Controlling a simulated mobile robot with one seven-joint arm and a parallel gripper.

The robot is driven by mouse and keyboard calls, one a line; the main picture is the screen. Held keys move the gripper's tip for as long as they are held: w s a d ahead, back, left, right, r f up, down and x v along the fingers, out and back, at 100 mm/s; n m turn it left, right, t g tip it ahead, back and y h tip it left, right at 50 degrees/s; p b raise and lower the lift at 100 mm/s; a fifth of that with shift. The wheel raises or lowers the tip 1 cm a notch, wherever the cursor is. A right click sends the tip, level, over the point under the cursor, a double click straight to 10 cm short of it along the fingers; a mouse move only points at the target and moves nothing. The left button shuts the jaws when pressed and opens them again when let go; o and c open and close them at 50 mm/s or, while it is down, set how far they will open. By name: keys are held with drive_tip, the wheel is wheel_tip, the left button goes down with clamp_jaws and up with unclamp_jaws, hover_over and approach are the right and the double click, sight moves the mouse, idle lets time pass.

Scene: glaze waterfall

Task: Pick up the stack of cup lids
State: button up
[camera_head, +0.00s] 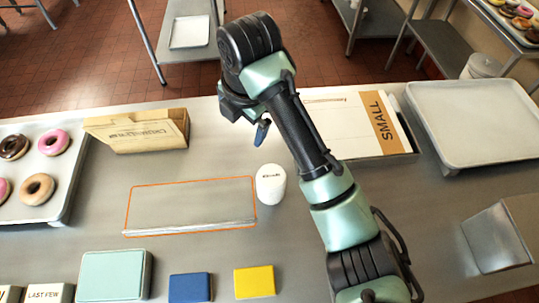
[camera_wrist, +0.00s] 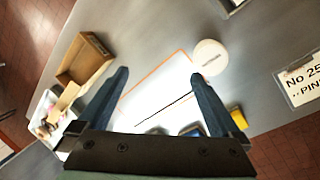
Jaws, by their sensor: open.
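A white round stack (camera_head: 270,184), which looks like the cup lids, stands upright on the grey counter (camera_head: 190,170), with small dark print on its side. It touches or nearly touches the right edge of an orange-outlined area. In the wrist view the white stack (camera_wrist: 210,57) lies just beyond the tip of the right finger. My gripper (camera_head: 262,132) hangs above the counter behind the stack in the head view, apart from it. The wrist view shows my gripper (camera_wrist: 159,77) with its two blue fingers wide apart and nothing between them.
An open cardboard box (camera_head: 138,131) and a donut tray (camera_head: 68,200) stand left. A flat box marked SMALL (camera_head: 385,120) and an empty tray (camera_head: 480,120) are right. Teal (camera_head: 115,275), blue (camera_head: 190,287) and yellow (camera_head: 254,282) blocks line the front. The outlined area (camera_head: 190,200) holds a thin strip.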

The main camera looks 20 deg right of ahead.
sight(271, 177)
drive_tip(key=s+d+f+g+b, duration=0.1)
drive_tip(key=f, duration=0.2)
drive_tip(key=s+d+f+n+g+b, duration=0.1)
drive_tip(key=s+f, duration=0.1)
drive_tip(key=f, duration=0.1)
drive_tip(key=s+d+f+g+b, duration=0.1)
drive_tip(key=s+d+f, duration=0.1)
drive_tip(key=f, duration=0.1)
drive_tip(key=shift+s+f+n+b, duration=0.15)
drive_tip(key=shift+s+n+b, duration=0.1)
drive_tip(key=shift+n+b, duration=0.15)
drive_tip(key=shift+f, duration=0.45)
drive_tip(key=f, duration=0.1)
drive_tip(key=f+p, duration=0.1)
drive_tip(key=f, duration=0.2)
drive_tip(key=shift+s+a+f, duration=0.25)
drive_tip(key=shift+s, duration=0.1)
drive_tip(key=shift+f, duration=0.3)
drive_tip(key=c, duration=1.1)
drive_tip(key=shift+r, duration=0.1)
drive_tip(key=shift+c, duration=0.2)
